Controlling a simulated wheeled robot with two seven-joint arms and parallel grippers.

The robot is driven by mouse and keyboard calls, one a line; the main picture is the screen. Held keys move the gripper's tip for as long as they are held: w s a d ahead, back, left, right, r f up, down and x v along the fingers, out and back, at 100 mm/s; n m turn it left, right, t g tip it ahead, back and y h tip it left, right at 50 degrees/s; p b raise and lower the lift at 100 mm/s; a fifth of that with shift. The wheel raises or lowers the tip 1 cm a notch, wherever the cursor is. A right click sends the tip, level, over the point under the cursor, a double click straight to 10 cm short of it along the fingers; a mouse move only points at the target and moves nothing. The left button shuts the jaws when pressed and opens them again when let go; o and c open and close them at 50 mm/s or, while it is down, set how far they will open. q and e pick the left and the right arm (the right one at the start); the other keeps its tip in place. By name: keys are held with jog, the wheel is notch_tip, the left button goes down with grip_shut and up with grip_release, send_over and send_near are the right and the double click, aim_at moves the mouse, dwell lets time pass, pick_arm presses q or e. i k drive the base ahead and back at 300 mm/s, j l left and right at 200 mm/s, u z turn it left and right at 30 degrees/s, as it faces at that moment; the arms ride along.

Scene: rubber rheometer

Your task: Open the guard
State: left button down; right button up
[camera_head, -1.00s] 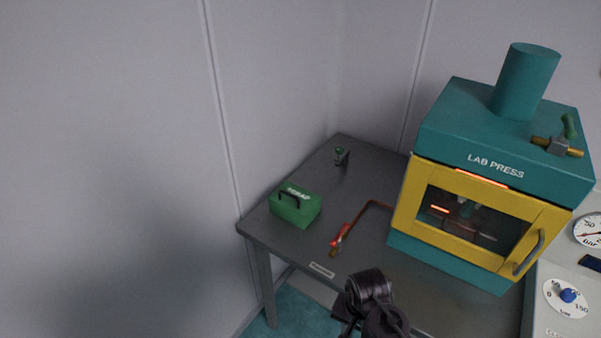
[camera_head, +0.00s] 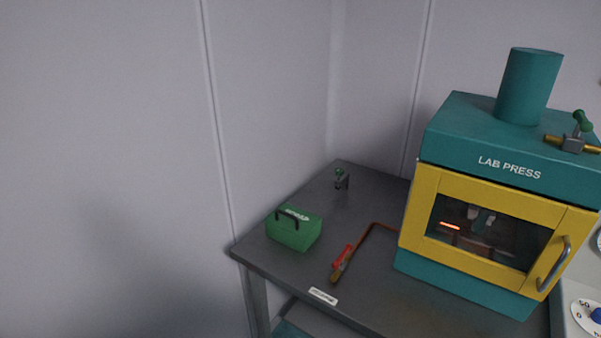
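The guard is the yellow framed door (camera_head: 429,213) with a dark window on the front of the teal lab press (camera_head: 509,136). It is closed against the press body. Its grey curved handle (camera_head: 554,264) is on the right side of the door. An orange-red glow shows through the window. Neither of my grippers is in view.
The press stands on a dark grey table (camera_head: 370,292). A pale panel with a blue knob (camera_head: 596,315) is at the lower right. A valve (camera_head: 572,143) sits on top.

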aim_at(571, 227)
jog(key=z, duration=1.3)
